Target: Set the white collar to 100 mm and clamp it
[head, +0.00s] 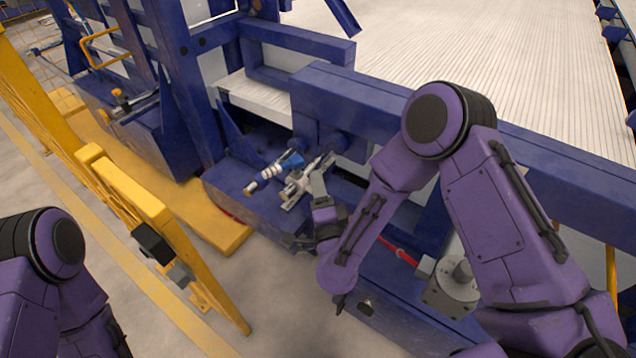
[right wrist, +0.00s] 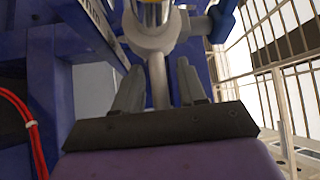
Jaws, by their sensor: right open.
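A small assembly of pale cylindrical parts (head: 267,174) with a blue piece (head: 292,160) lies on the blue machine ledge in the head view. Which part is the white collar is too small to tell. My right gripper (head: 317,184) is at the right side of this assembly. In the right wrist view, a pale grey ring (right wrist: 152,37) sits around a shiny metal rod (right wrist: 153,12). Its stem (right wrist: 158,80) points down between the two open fingers of my right gripper (right wrist: 158,88). A blue knob (right wrist: 222,20) is at right. My left gripper is out of view.
A blue beam (head: 390,105) runs behind the assembly, beside a ribbed white bed (head: 440,45). A yellow guard rail (head: 125,190) stands at left. A red cable (right wrist: 20,115) hangs at left in the right wrist view. Floor at front is clear.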

